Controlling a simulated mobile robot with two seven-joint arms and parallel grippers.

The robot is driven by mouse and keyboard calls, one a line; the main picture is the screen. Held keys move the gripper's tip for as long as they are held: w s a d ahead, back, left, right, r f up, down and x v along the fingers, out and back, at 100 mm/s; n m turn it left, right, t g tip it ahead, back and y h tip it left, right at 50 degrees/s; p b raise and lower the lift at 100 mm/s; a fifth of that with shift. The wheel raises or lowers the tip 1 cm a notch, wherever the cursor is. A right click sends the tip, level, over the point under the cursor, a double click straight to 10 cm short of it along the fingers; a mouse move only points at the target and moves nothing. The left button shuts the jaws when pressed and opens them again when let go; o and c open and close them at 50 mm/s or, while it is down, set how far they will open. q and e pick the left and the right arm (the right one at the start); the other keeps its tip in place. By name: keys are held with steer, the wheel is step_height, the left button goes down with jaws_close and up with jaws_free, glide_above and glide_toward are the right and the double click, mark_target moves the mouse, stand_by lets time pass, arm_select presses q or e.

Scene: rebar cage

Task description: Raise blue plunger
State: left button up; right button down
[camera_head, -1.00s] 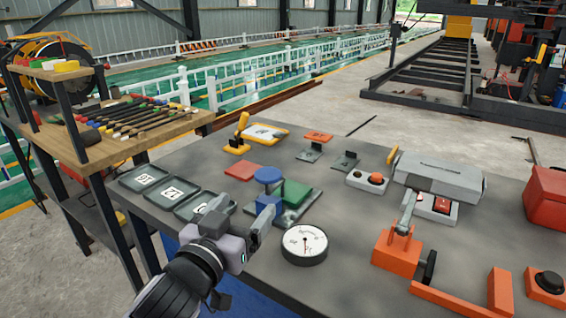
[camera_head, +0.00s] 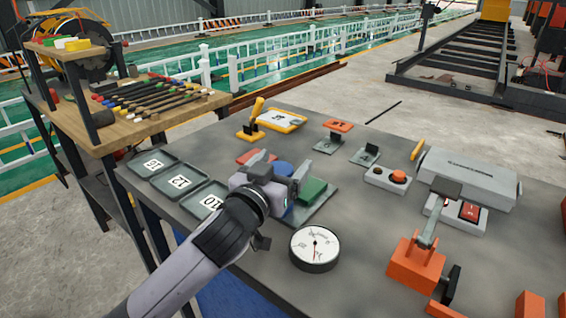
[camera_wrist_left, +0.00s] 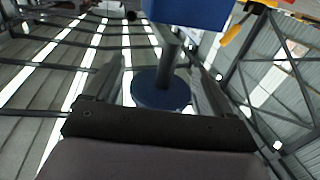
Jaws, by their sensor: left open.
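The blue plunger (camera_head: 283,168) has a round disc cap on a stem above a blue block. It sits on the grey table, partly hidden behind my left gripper in the head view. My left gripper (camera_head: 281,163) is open, with its fingers to either side of the plunger cap. In the left wrist view, which appears upside down, the round cap (camera_wrist_left: 160,92) and dark stem lie between the two spread fingers (camera_wrist_left: 158,72). The blue block (camera_wrist_left: 190,10) is at the top edge. Contact between fingers and plunger cannot be made out. My right gripper is out of view.
A green block (camera_head: 313,190) stands close to the right of the gripper. A round dial gauge (camera_head: 314,247) is in front. Numbered trays (camera_head: 180,182) lie left, and a red plate (camera_head: 252,155) lies behind. An orange lever clamp (camera_head: 415,263) stands on the right.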

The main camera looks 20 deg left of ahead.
arm_select(q)
steer(key=shift+w, duration=0.35)
steer(key=c, duration=1.5)
step_height(320, 180, up, 2)
steer(key=shift+r+p, duration=0.25)
steer(key=shift+p, duration=1)
steer(key=o, duration=1.5)
steer(key=shift+r, duration=0.1)
